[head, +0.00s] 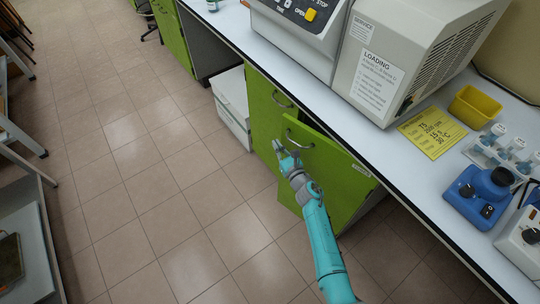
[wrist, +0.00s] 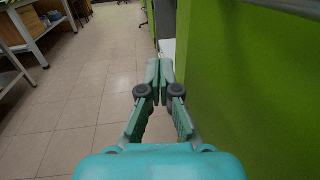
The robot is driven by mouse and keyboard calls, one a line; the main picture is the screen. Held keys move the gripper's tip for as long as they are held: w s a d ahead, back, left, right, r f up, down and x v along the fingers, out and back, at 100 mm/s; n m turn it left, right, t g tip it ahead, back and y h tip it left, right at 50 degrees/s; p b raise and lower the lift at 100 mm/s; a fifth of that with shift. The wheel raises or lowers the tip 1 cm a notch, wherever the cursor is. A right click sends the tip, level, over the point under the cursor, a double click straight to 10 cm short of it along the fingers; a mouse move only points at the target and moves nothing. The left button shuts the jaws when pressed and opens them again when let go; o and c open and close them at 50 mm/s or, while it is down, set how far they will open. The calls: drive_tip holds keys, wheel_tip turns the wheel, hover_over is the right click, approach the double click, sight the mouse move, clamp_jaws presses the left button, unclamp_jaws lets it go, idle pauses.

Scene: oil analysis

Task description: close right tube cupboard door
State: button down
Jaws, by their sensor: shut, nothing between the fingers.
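The right tube cupboard door (head: 330,170) is a green panel under the bench, with a curved metal handle (head: 298,140) near its left edge. It stands partly open, its left side swung out from the cupboard. My gripper (head: 279,148) is in front of the door's left part, just below and left of the handle. In the wrist view the fingers (wrist: 160,78) are shut and empty. A green panel (wrist: 250,100) fills the right side there, close beside the fingers. I cannot tell whether they touch it.
The left green door (head: 266,110) beside it looks shut. A white box unit (head: 232,105) stands further left. The bench top (head: 400,175) holds a large grey machine (head: 405,60), a yellow tray (head: 474,106) and a blue device (head: 480,195). Tiled floor (head: 150,180) is free to the left.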

drive_tip(key=shift+w+d+m+t+h, duration=0.2)
drive_tip(key=shift+w+d+m+h, duration=0.3)
drive_tip(key=shift+w+d, duration=0.55)
drive_tip(key=shift+w+d+m+t+h, duration=0.25)
drive_tip(key=shift+w+d+h, duration=0.45)
drive_tip(key=shift+w+d, duration=0.35)
drive_tip(key=shift+w+a, duration=0.1)
drive_tip(key=shift+a, duration=0.1)
